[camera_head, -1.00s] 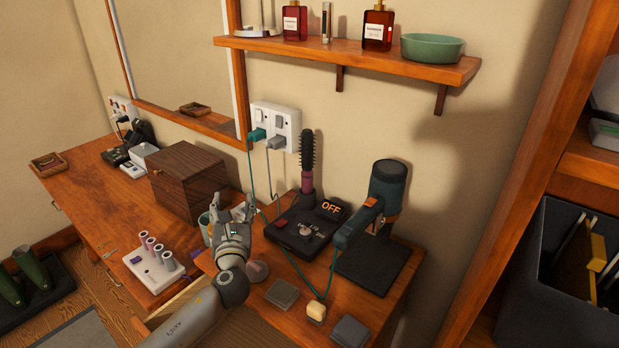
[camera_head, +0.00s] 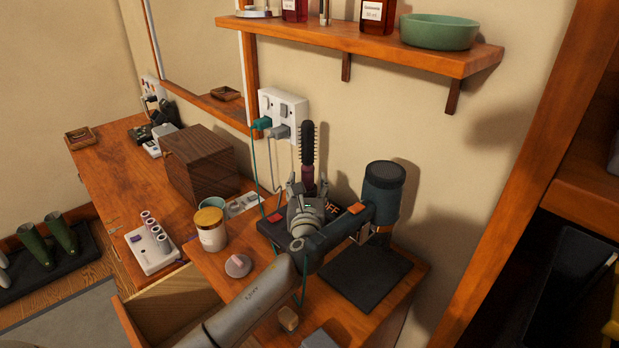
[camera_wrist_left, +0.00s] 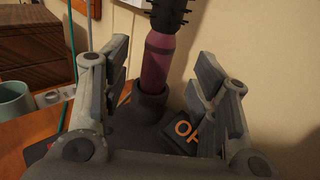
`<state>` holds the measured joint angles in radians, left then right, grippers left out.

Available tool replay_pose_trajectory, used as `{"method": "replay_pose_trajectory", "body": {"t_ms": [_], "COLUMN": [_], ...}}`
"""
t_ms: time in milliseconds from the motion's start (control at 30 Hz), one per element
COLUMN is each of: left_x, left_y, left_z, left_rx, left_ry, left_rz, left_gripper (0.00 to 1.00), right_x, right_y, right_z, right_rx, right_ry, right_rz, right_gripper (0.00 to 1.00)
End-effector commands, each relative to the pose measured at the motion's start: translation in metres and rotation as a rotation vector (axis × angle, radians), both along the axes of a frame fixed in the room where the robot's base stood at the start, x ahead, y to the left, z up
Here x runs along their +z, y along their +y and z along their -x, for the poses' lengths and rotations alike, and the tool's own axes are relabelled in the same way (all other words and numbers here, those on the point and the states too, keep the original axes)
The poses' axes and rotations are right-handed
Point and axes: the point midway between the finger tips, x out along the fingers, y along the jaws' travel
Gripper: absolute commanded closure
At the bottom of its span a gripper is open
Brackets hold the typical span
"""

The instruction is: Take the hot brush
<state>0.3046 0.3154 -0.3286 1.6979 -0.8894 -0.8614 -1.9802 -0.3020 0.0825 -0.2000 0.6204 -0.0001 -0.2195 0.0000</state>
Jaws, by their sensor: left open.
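The hot brush (camera_head: 307,158) stands upright in its dark base (camera_head: 272,228), which shows the orange word OFF. It has black bristles above and a dark pink handle below. My left gripper (camera_head: 307,190) is open in front of the brush, at handle height. In the left wrist view the handle (camera_wrist_left: 158,62) stands between the two open fingers, a little beyond them, with a gap on both sides. The base's socket (camera_wrist_left: 150,105) surrounds the handle's lower end. My left gripper and forearm hide much of the base in the head view. My right gripper is not in view.
A blue-grey hair dryer (camera_head: 384,195) stands close on the right, by a black mat (camera_head: 368,275). A white jar (camera_head: 211,230) and a wooden box (camera_head: 197,160) are on the left. A shelf (camera_head: 400,52) hangs above. A wall socket (camera_head: 284,112) with cords is behind.

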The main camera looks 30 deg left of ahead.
Motion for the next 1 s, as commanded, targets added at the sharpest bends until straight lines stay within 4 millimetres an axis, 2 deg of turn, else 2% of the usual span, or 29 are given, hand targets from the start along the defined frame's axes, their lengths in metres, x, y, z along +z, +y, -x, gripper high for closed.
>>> {"method": "replay_pose_trajectory", "body": {"t_ms": [67,167,600,967,1000], "left_x": [-0.001,-0.001,-0.003,0.000,0.000], "left_y": [0.004,0.006,0.028,0.031,0.031], "left_z": [-0.007,-0.011,-0.050,-0.055,-0.055], "left_rx": [0.001,0.001,0.000,0.000,0.000], "left_ry": [-0.002,0.000,-0.001,0.000,0.000], "left_rz": [-0.001,0.001,0.000,0.000,0.000], "left_gripper": [0.45,0.45,0.45,0.45,0.50], "right_x": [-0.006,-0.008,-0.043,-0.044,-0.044], "right_y": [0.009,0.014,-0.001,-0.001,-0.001], "right_z": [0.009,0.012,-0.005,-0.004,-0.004], "right_rx": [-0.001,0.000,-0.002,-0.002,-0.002], "right_ry": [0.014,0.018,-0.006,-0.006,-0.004], "right_rz": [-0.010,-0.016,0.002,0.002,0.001], "right_gripper": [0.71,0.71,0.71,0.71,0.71]}}
